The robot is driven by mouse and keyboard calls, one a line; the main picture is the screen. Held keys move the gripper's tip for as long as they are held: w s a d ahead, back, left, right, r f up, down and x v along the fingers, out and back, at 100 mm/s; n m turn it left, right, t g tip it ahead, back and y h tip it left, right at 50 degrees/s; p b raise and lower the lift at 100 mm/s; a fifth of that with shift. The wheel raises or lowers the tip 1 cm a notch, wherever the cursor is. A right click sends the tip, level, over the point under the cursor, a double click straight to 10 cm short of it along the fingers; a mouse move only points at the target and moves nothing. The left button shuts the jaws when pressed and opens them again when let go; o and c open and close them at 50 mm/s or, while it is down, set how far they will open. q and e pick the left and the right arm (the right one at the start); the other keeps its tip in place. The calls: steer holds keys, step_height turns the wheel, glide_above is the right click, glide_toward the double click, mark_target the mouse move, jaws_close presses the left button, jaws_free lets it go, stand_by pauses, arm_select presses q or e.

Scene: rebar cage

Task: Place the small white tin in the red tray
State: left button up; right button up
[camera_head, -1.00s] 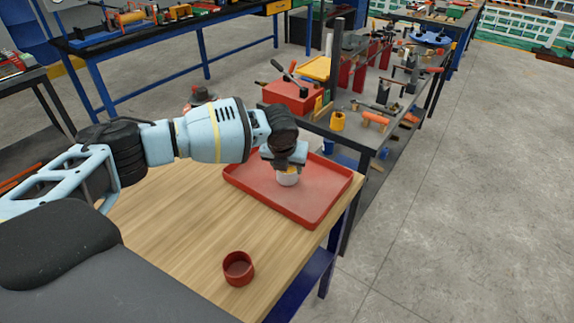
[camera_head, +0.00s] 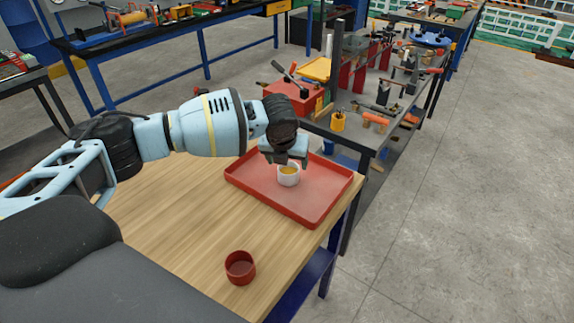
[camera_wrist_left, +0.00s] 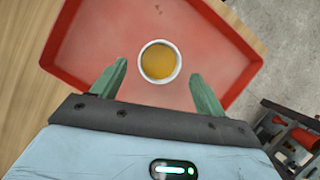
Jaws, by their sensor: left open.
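The small white tin (camera_head: 288,176) stands upright in the red tray (camera_head: 318,200), with an orange-yellow inside. In the left wrist view the tin (camera_wrist_left: 160,62) sits on the tray floor (camera_wrist_left: 110,35), just beyond and between my fingertips. My left gripper (camera_head: 286,160) is open above the tin and apart from it. In the left wrist view its two green fingers (camera_wrist_left: 158,75) are spread wide with nothing between their pads. My right gripper is not in view.
A small red cup (camera_head: 240,267) stands on the wooden table (camera_head: 180,220) near its front edge. A workbench with tools and a red box (camera_head: 292,97) stands behind the tray. The grey floor at right is clear.

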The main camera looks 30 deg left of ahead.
arm_select(q)
steer(key=v, duration=0.8)
steer(key=shift+p, duration=0.4)
steer(key=shift+s+r, duration=0.1)
